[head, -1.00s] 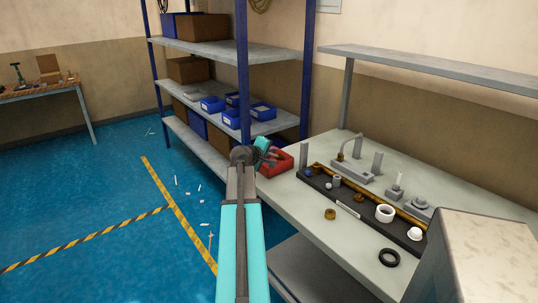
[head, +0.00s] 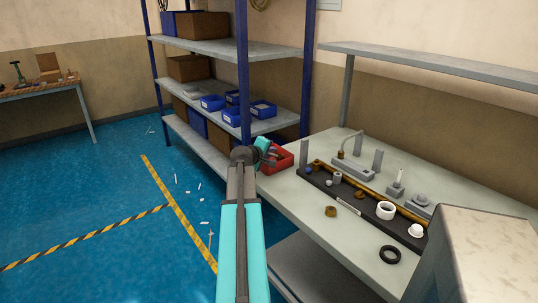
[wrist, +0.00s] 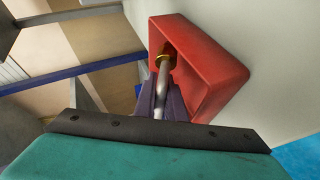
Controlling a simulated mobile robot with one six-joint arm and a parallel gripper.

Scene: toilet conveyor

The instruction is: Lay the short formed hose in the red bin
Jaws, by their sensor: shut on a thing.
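The red bin (head: 286,161) stands at the far left end of the grey workbench. It fills the upper right of the wrist view (wrist: 222,72), and I see its open inside. My gripper (head: 270,156) is at the bin's left side in the head view. In the wrist view my gripper (wrist: 162,102) is shut on the short formed hose (wrist: 163,76), a grey tube with a brass-coloured end (wrist: 166,55). The brass end reaches over the bin's opening. I cannot tell whether it touches the bin. The hose is too small to make out in the head view.
A dark tray (head: 375,207) with fittings and white rings lies along the workbench (head: 310,212). A blue-post shelf (head: 245,80) with blue bins rises behind my gripper.

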